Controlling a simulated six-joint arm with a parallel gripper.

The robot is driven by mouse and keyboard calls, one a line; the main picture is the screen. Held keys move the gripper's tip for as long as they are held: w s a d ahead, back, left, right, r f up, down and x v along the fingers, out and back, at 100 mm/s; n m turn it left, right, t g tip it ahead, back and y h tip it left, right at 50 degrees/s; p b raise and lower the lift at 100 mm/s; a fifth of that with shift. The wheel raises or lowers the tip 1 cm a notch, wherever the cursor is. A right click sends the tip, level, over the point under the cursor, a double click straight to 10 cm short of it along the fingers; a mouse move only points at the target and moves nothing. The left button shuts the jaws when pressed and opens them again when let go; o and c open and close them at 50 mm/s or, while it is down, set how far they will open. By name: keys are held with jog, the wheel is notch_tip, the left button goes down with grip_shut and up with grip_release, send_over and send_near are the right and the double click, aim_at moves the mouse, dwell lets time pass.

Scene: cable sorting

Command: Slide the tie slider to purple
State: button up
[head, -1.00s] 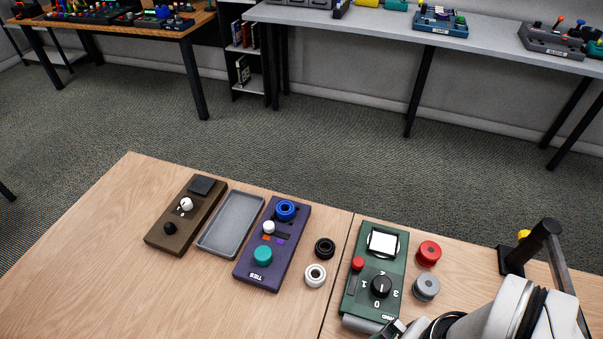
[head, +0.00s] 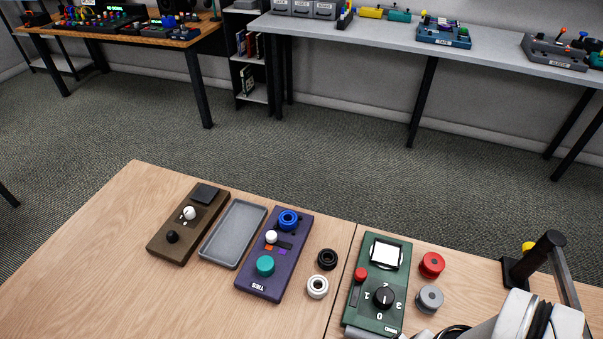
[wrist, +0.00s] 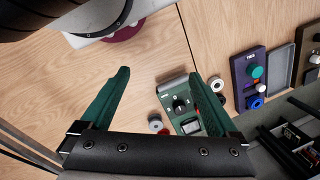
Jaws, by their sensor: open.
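The purple box marked TIES (head: 258,285) lies on the wooden table in the head view. Its slider has a white knob (head: 271,237) at the left end of a dark slot, by an orange patch (head: 267,248). A purple patch (head: 282,251) lies to the right of the orange one. The box also shows at the right of the wrist view (wrist: 238,73), with the white knob partly visible. My gripper (wrist: 159,76) has green fingers spread wide with nothing between them, well apart from the TIES box. The fingers are out of the head view.
The TIES box also bears a blue knob (head: 288,219) and a teal knob (head: 265,265). A grey tray (head: 234,234) and brown box (head: 176,245) stand left. Black (head: 327,259) and white (head: 317,287) rings and a green box (head: 373,320) stand right. The table's left front is clear.

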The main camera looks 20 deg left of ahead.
jog(key=w+a+m, duration=0.1)
jog(key=w, duration=0.1)
jog(key=w+a+r+m, duration=0.1)
jog(key=w, duration=0.2)
jog(key=w+a+r, duration=0.1)
jog(key=w, duration=0.2)
jog(key=shift+w+a+r+m+y, duration=0.15)
jog(key=shift+a+m+y, duration=0.15)
jog(key=shift+m, duration=0.1)
jog(key=c, duration=0.4)
jog(key=m+y, duration=0.2)
jog(key=m, duration=0.8)
send_over(271, 234)
jog(key=d, duration=0.6)
notch_tip(271, 234, down, 6)
jog(key=x, duration=1.5)
jog(key=shift+d, duration=0.15)
jog(key=shift+c, duration=0.2)
grip_shut()
jog(key=shift+w, duration=0.1)
